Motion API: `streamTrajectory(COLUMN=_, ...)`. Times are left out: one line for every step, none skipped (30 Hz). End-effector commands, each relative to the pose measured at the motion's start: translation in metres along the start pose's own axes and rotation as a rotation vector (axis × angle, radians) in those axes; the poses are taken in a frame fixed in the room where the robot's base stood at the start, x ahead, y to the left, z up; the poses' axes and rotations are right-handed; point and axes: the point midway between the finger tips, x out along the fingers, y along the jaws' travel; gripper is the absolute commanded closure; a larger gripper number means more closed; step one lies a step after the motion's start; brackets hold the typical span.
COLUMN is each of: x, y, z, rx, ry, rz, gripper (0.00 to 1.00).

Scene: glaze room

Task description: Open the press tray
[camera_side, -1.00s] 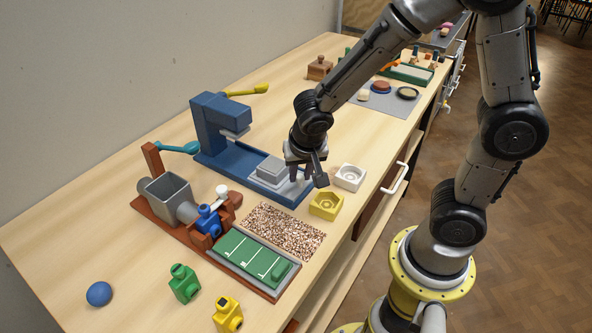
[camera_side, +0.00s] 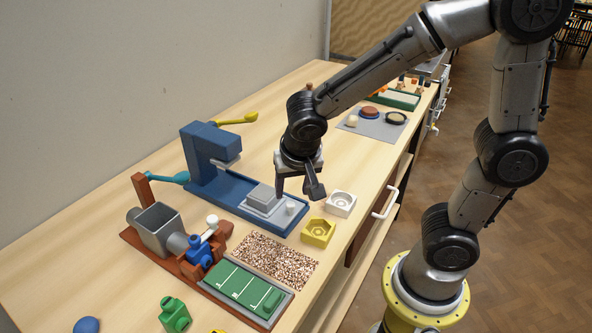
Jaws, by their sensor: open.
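The press (camera_side: 203,152) is a blue machine with a tall column and a yellow-green lever (camera_side: 240,119) at its back. Its light grey tray (camera_side: 273,214) lies on the long blue base (camera_side: 235,197) and carries a raised square block (camera_side: 262,196). A small round grey knob (camera_side: 290,207) stands at the tray's front end. My gripper (camera_side: 298,196) is open and empty, pointing down above the tray's front end. The knob shows below and between the fingers, apart from them as far as I can see.
Yellow (camera_side: 318,233) and white (camera_side: 341,203) moulds stand just right of the tray. A speckled panel (camera_side: 275,262) and a brown extruder with a grey hopper (camera_side: 160,230) lie in front. The table behind the press is clear.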

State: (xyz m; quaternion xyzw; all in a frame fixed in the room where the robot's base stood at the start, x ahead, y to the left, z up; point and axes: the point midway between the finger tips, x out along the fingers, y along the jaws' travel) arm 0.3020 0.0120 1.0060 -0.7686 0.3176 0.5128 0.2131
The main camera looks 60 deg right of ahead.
Motion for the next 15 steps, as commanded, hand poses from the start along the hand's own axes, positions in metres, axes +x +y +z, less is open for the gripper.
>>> streamTrajectory(x=-0.013, y=-0.002, z=-0.001, rx=0.0, ry=0.005, rz=-0.007, gripper=0.44)
streamTrajectory(x=-0.019, y=-0.002, z=-0.001, rx=0.001, ry=0.004, rz=-0.008, gripper=0.44)
streamTrajectory(x=-0.028, y=-0.001, z=0.0, rx=-0.001, ry=0.003, rz=-0.007, gripper=0.44)
streamTrajectory(x=-0.034, y=-0.002, z=0.0, rx=-0.001, ry=0.003, rz=-0.007, gripper=0.44)
streamTrajectory(x=-0.039, y=-0.002, z=-0.001, rx=0.0, ry=0.004, rz=-0.007, gripper=0.44)
streamTrajectory(x=-0.046, y=-0.002, z=-0.001, rx=0.0, ry=0.004, rz=-0.006, gripper=0.44)
streamTrajectory(x=-0.051, y=-0.001, z=0.0, rx=-0.001, ry=0.003, rz=-0.006, gripper=0.44)
streamTrajectory(x=-0.056, y=-0.001, z=0.0, rx=-0.001, ry=0.002, rz=-0.005, gripper=0.44)
streamTrajectory(x=-0.061, y=-0.001, z=0.0, rx=-0.001, ry=0.002, rz=-0.004, gripper=0.44)
streamTrajectory(x=-0.065, y=-0.001, z=-0.001, rx=-0.001, ry=0.002, rz=-0.005, gripper=0.44)
streamTrajectory(x=-0.068, y=-0.001, z=-0.001, rx=-0.001, ry=0.002, rz=-0.004, gripper=0.44)
streamTrajectory(x=-0.071, y=-0.001, z=-0.001, rx=-0.001, ry=0.002, rz=-0.003, gripper=0.44)
streamTrajectory(x=-0.073, y=-0.001, z=0.0, rx=-0.001, ry=0.002, rz=-0.003, gripper=0.44)
streamTrajectory(x=-0.074, y=-0.001, z=0.0, rx=-0.001, ry=0.002, rz=-0.002, gripper=0.44)
streamTrajectory(x=-0.076, y=-0.001, z=0.0, rx=-0.001, ry=0.001, rz=-0.001, gripper=0.44)
